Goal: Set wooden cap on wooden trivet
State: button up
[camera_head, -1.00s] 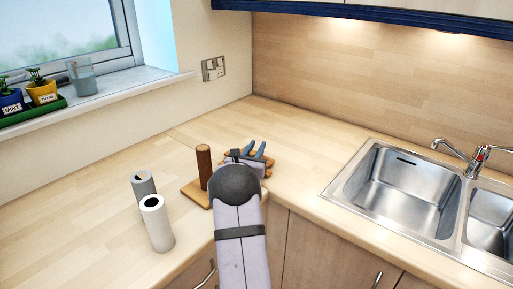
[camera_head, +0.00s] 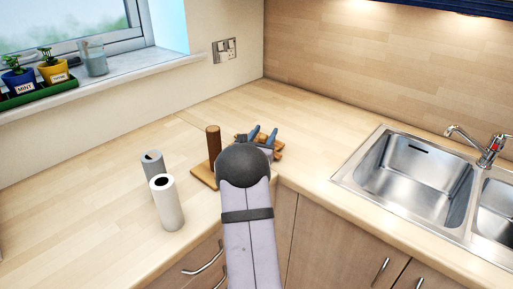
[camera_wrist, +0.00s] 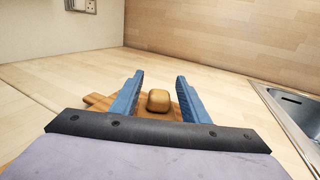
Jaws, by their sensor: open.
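The wooden cap (camera_wrist: 158,100), a small rounded brown block, sits on or just above the wooden trivet in the wrist view. The slatted wooden trivet (camera_wrist: 98,101) lies on the worktop beneath it. Part of the trivet (camera_head: 278,143) also shows beside my gripper in the head view, where I cannot make out the cap. My gripper (camera_wrist: 161,76) is open. Its blue fingers stand on either side of the cap, with a gap on both sides. In the head view my gripper (camera_head: 263,133) is over the trivet, and my wrist hides much of this spot.
A brown upright cylinder (camera_head: 213,143) on a wooden base stands just left of my gripper. A white roll (camera_head: 168,205) and a grey cylinder (camera_head: 152,165) stand farther left. The steel sink (camera_head: 400,180) is at right. The worktop behind the trivet is clear.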

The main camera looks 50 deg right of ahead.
jog(key=b+v, duration=0.2)
jog(key=v, duration=0.7)
jog(key=shift+s+a, duration=0.2)
jog(key=shift+a, duration=0.15)
jog(key=shift+s+a+r+m, duration=0.1)
jog(key=shift+s+a+m, duration=0.05)
jog(key=shift+s+m, duration=0.15)
jog(key=s+a+m+g+p, duration=0.1)
jog(key=s+m, duration=0.1)
jog(key=s+a+m+g+y+p, duration=0.1)
jog(key=s+a+m+g, duration=0.1)
jog(key=s+a+f+m+g+y+p, duration=0.1)
jog(key=s+m, duration=0.1)
jog(key=shift+a+g, duration=0.25)
jog(key=shift+g, duration=0.15)
jog(key=s+a+f+m+y+p, duration=0.1)
jog(key=s+a+m+y+p, duration=0.2)
jog(key=a, duration=0.9)
jog(key=s+a+f+m+g+y+p, duration=0.1)
jog(key=s+a+m+y+p, duration=0.2)
jog(key=a, duration=1)
jog(key=s+a+f+m+g+y+p, duration=0.1)
jog(key=s+a+f+m+y+p, duration=0.1)
jog(key=s+a+m+y, duration=0.3)
jog(key=a+m+y, duration=0.3)
jog(key=a+m, duration=0.1)
jog(key=a, duration=0.3)
jog(key=shift+a+m+y+p, duration=0.3)
jog(key=shift+a+m+p, duration=0.05)
jog(key=shift+m+p, duration=0.05)
